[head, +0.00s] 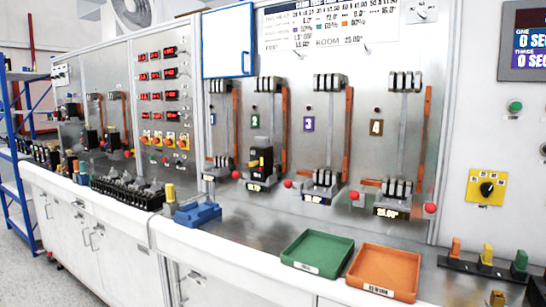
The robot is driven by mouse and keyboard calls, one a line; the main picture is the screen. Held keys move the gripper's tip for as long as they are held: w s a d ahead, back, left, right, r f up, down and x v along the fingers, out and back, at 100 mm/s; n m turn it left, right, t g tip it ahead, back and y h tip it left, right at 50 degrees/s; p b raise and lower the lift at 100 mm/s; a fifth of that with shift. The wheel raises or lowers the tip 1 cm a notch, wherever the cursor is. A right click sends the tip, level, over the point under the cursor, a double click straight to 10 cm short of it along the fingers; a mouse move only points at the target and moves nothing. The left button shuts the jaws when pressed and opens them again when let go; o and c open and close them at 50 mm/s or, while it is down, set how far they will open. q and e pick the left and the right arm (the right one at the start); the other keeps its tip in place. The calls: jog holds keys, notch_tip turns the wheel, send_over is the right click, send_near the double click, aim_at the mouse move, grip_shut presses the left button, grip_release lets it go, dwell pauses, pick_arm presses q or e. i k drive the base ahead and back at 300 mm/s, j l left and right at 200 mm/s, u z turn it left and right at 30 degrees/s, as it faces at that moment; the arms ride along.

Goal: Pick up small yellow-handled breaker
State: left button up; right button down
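Several things have yellow parts, and I cannot tell for certain which is the small yellow-handled breaker. A black breaker with a yellow handle (262,161) sits upright in test station 2, against the steel panel. A small piece with a yellow top (487,254) stands in a dark rack at the right end of the counter, between an orange-topped piece (456,246) and a green-topped piece (520,262). A yellow upright knob (170,193) stands beside the blue block at the middle left. Neither of my grippers is in view.
A green tray (317,231) and an orange tray (347,275) lie on the counter, both empty. A blue block (197,215) lies left of them. Red knobs (431,209) stick out below the stations. Many dark breakers line the left counter. Bare steel counter (262,228) lies before station 2.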

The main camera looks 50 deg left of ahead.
aim_at(264, 155)
jog(key=u, duration=1.6)
jog(key=i+j+u, duration=0.1)
jog(key=i+j, duration=0.35)
jog(key=i, duration=0.15)
